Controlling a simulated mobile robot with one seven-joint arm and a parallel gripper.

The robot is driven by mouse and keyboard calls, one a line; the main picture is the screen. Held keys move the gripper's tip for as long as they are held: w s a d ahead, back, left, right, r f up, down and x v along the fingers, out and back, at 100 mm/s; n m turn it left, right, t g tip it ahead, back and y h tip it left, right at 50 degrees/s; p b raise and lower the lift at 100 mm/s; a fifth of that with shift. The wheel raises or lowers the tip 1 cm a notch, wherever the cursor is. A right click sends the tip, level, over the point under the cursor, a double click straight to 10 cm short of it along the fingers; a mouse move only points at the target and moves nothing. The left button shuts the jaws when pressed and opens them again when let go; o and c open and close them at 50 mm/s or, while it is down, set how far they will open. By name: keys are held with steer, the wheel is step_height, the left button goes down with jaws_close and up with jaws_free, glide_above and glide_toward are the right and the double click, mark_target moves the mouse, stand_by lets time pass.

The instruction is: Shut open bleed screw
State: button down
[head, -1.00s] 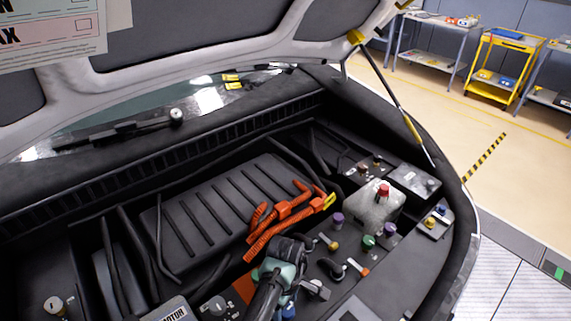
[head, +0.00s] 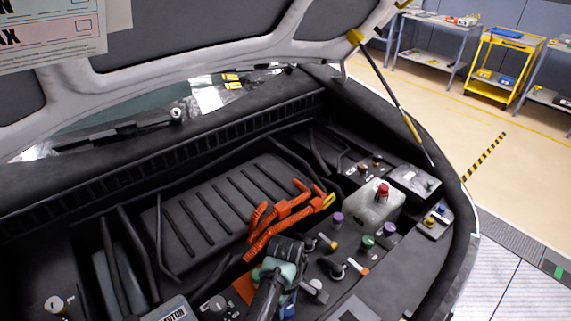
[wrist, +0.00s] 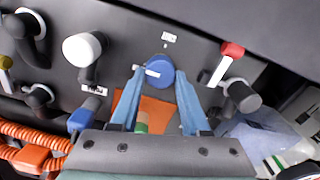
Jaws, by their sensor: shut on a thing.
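In the wrist view a round blue knob with a white pointer bar (wrist: 160,70), which I take to be the bleed screw, sits on the dark panel. Its white bar points to the left. A small white label (wrist: 169,38) is just above it. My gripper (wrist: 160,76) has its two blue fingers on either side of the knob, closed against it. In the head view my own arm covers most of the gripper and the knob.
A red-tipped lever (wrist: 231,50) stands right of the knob, and a white-capped fitting (wrist: 82,49) stands left. An orange patch (wrist: 152,108) lies below. Orange cables (head: 290,215) and a coolant tank (head: 374,208) are beyond my arm.

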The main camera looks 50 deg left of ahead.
mark_target(288, 308)
steer(key=m, duration=0.4)
steer(key=shift+w+p, duration=0.1)
steer(key=shift+p, duration=0.2)
steer(key=m, duration=0.4)
steer(key=shift+w+m, duration=0.1)
steer(key=shift+m, duration=0.3)
steer(key=m, duration=0.4)
steer(key=shift+d+m+p, duration=0.1)
steer(key=shift+m+p, duration=0.2)
steer(key=shift+p, duration=0.05)
steer(key=shift+w+d+m, duration=0.1)
steer(key=shift+m, duration=2)
steer(key=shift+c, duration=1.9)
jaws_free()
step_height(288, 308, up, 13)
